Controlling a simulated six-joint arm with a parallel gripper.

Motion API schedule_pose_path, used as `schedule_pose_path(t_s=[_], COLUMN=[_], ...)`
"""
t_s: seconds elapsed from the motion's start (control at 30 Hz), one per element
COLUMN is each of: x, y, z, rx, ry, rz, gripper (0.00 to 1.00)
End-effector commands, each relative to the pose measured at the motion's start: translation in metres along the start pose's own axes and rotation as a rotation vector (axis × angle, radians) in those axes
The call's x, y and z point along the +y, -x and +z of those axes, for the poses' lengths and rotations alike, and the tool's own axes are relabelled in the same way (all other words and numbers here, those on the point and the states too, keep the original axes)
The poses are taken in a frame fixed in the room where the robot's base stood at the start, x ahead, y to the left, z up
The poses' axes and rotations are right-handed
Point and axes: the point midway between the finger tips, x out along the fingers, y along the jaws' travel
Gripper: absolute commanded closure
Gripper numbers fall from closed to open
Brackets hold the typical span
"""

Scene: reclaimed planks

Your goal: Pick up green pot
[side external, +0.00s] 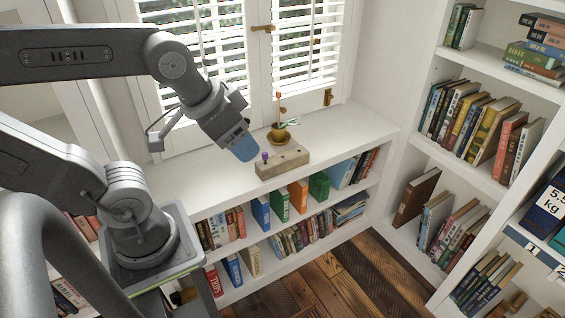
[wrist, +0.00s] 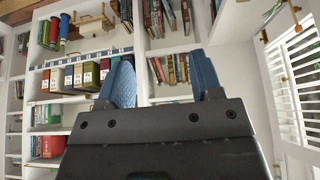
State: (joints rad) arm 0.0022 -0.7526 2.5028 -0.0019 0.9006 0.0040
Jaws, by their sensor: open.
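A small olive-brown pot (side external: 278,133) holds a plant with green leaves and an orange flower. It stands at the back of a pale wooden block (side external: 290,161) on the white shelf top. I see no plainly green pot. A small purple object (side external: 265,156) is at the block's left end. My gripper (side external: 245,150) has blue fingers and hangs above and left of the block, apart from the pot. In the wrist view, my gripper (wrist: 162,78) is open with nothing between its fingers.
The shelf top (side external: 340,128) is clear right of the block. A shuttered window (side external: 305,45) stands close behind. Book-filled shelves lie below, and a tall bookcase (side external: 425,150) rises on the right. The wrist view shows bookshelves (wrist: 85,75) and shutters (wrist: 300,75).

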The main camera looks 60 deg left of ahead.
Motion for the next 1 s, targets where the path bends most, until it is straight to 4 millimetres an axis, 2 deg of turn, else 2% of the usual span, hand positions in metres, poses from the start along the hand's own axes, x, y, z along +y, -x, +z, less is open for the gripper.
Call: schedule_pose_path(t_s=[0.03, 0.33, 0.57, 0.67, 0.77, 0.83, 1.0], x=[0.000, -0.001, -0.001, -0.007, -0.022, -0.040, -0.100], y=[0.000, 0.000, 0.000, -0.003, -0.012, -0.023, -0.060], z=[0.000, -0.001, -0.002, -0.009, -0.028, -0.047, -0.092], rx=[0.000, 0.000, 0.000, -0.005, -0.017, -0.026, -0.036], ry=[0.001, 0.004, 0.007, 0.036, 0.116, 0.198, 0.424], rz=[-0.001, -0.002, -0.004, -0.023, -0.074, -0.125, -0.265], gripper=[0.36, 0.08, 0.07, 0.07, 0.07, 0.07, 0.07])
